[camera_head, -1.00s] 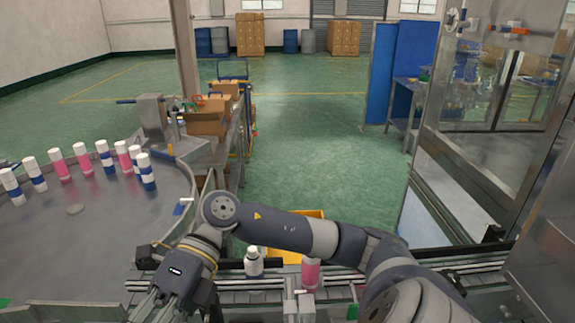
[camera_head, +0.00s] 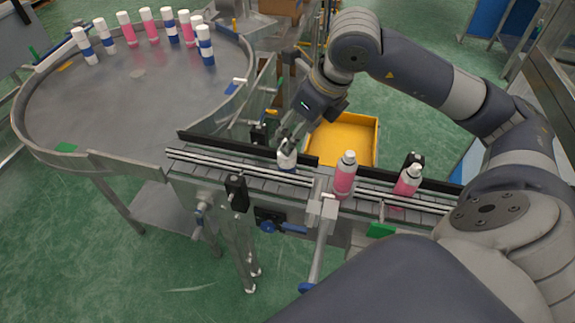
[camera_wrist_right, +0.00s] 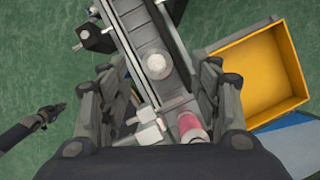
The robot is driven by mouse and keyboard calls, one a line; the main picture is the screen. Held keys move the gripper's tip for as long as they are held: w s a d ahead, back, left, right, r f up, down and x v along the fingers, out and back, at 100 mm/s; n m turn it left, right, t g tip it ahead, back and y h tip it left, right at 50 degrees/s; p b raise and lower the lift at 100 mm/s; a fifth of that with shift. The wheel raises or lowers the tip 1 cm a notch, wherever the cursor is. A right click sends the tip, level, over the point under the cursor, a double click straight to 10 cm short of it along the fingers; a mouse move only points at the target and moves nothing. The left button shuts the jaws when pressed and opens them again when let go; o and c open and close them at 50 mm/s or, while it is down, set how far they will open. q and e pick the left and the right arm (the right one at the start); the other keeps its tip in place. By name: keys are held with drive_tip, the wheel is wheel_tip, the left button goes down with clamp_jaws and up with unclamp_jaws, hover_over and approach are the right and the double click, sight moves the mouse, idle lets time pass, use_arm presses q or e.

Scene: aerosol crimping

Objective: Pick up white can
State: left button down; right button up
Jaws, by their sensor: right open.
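The white can (camera_head: 287,161), with a blue lower part, stands upright on the conveyor (camera_head: 215,165). In the right wrist view I see the can (camera_wrist_right: 156,64) from above, with its round top showing. My right gripper (camera_head: 291,140) is just above the can in the head view, and its fingers partly cover it. In the right wrist view my right gripper (camera_wrist_right: 160,78) is open, with its fingers spread on both sides of the can and apart from it.
Pink cans (camera_head: 344,174) and (camera_head: 407,181) stand to the right on the conveyor, near a metal bracket (camera_head: 322,208). A yellow bin (camera_head: 345,138) lies beyond it. A round table (camera_head: 130,110) at left carries several pink and blue cans. Black rails edge the belt.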

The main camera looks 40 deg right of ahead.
sight(287, 163)
drive_tip(key=shift+f, duration=0.2)
drive_tip(key=x, duration=0.1)
drive_tip(key=p+x, duration=0.1)
drive_tip(key=x, duration=0.1)
drive_tip(key=p+x, duration=0.1)
drive_tip(key=shift+w+a, duration=0.15)
drive_tip(key=shift+a, duration=0.2)
drive_tip(key=shift+w+f, duration=0.1)
drive_tip(key=shift+f, duration=0.25)
drive_tip(key=c, duration=1.1)
